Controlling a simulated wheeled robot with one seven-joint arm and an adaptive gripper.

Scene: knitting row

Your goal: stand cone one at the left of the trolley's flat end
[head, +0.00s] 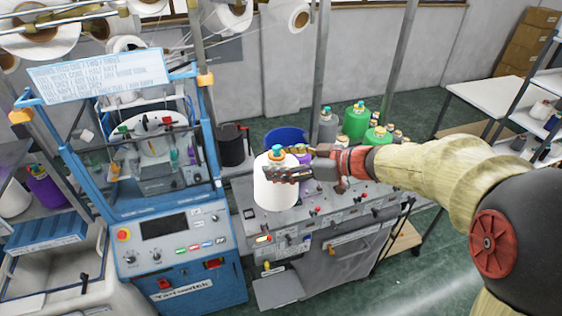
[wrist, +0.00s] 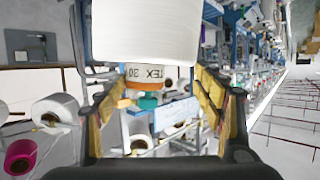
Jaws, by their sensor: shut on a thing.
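A large white cone (head: 276,188) with a teal and orange top is upright at the left end of the grey trolley (head: 335,232). My gripper (head: 292,172) reaches in from the right and is shut on this cone near its upper part. In the wrist view the white cone (wrist: 146,32) appears upside down, with its printed orange band between the fingers of my gripper (wrist: 165,110). I cannot tell whether the cone's base touches the trolley top. The cone and gripper hide part of that top.
A blue machine (head: 180,260) with a control panel stands close on the left. Green cones (head: 357,120) and a grey cone (head: 328,127) stand behind my gripper. A blue bin (head: 286,136) and a dark container (head: 233,146) are behind the cone. Knobs line the trolley's front.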

